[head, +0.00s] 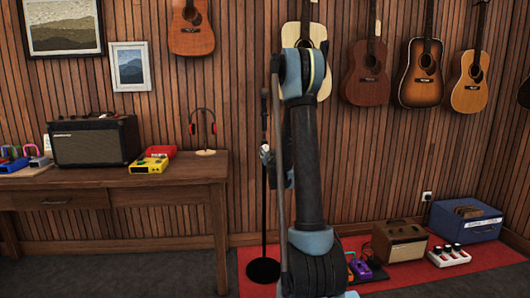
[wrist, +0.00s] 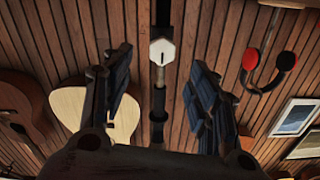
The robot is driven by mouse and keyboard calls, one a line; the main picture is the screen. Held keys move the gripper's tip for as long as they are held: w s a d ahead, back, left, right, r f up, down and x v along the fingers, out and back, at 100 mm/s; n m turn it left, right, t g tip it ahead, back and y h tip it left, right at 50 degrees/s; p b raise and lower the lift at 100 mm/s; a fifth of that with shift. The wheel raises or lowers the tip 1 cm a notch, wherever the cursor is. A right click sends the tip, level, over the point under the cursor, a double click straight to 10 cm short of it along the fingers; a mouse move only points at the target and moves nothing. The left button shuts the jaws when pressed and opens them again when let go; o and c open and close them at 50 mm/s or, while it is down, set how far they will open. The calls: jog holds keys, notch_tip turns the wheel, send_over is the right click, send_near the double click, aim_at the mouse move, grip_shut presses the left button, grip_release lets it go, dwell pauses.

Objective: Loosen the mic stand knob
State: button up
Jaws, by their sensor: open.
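The mic stand is a thin black pole on a round black base (head: 263,270), standing upright beside my arm in the head view. Its knob (wrist: 162,51) is a pale six-sided piece with a dark slot, on the dark pole in the wrist view. My gripper (wrist: 160,62) is open, with one dark finger on each side of the knob in the picture. Gaps show between the knob and both fingers, and nothing is held. How far the knob lies beyond the fingertips is hard to tell. My arm hides part of the gripper in the head view.
A wooden desk (head: 120,184) stands left, with a black amplifier (head: 94,142), pedals and red headphones (head: 204,127). Guitars hang on the slatted wall behind. A brown amplifier (head: 399,242), a blue case (head: 466,220) and pedals stand right on a red mat (head: 493,263).

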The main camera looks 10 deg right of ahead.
aim_at(267, 149)
jog(key=w, duration=1)
jog(key=shift+w, duration=0.2)
jog(key=shift+d, duration=0.1)
jog(key=c, duration=1.1)
